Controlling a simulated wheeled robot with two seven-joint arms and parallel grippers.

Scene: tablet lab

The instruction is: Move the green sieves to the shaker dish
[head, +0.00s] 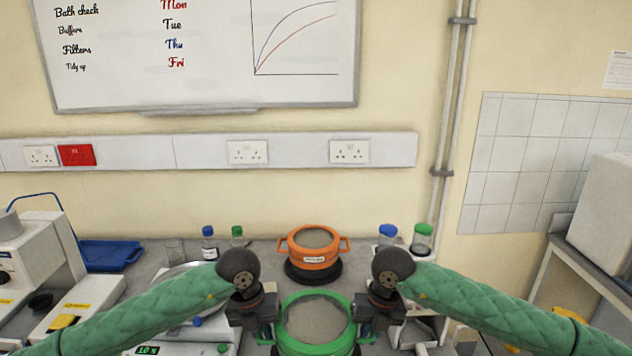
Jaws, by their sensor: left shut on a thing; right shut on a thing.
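A green sieve (316,348) with a grey mesh is at the bottom centre of the head view, between my two grippers. My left gripper (268,332) is shut on its left side and my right gripper (365,332) is shut on its right side, at the handles. The sieve's lower part is cut off by the frame edge, so I cannot tell what is under it. A pale round dish (172,275) on a white device with a green display is left of my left gripper, partly behind my arm. I cannot tell whether it is the shaker dish.
An orange sieve (314,252) sits on a black round base (313,275) behind the green one. Bottles with blue (209,245) and green (422,240) caps stand at the back. A blue tray (110,254) lies at left. Some bench between is clear.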

